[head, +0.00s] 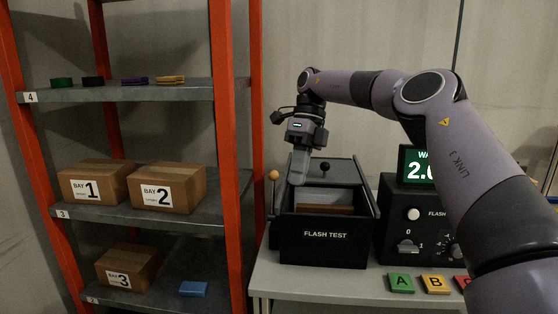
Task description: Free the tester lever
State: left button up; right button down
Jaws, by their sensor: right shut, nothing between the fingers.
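The black tester box marked FLASH TEST (325,249) stands on the bench with its top open and something brown inside. A lever with a tan ball knob (273,175) stands upright at its left side; its lower part is hard to make out. My right gripper (297,181) is shut and empty, pointing down over the box's left rear edge, a little right of the tan knob. I cannot tell whether it touches the box. My left gripper is out of view.
A control unit (405,225) with a green-lit display stands right of the tester. Coloured blocks A (401,283) and B (436,284) lie in front of it. An orange-post shelf (226,130) with cartons stands close on the left. The bench front (320,284) is clear.

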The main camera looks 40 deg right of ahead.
aim_at(273, 176)
jog(key=i+l, duration=0.25)
jog(key=l, duration=0.15)
jog(key=i+l, duration=0.55)
jog(key=l, duration=0.2)
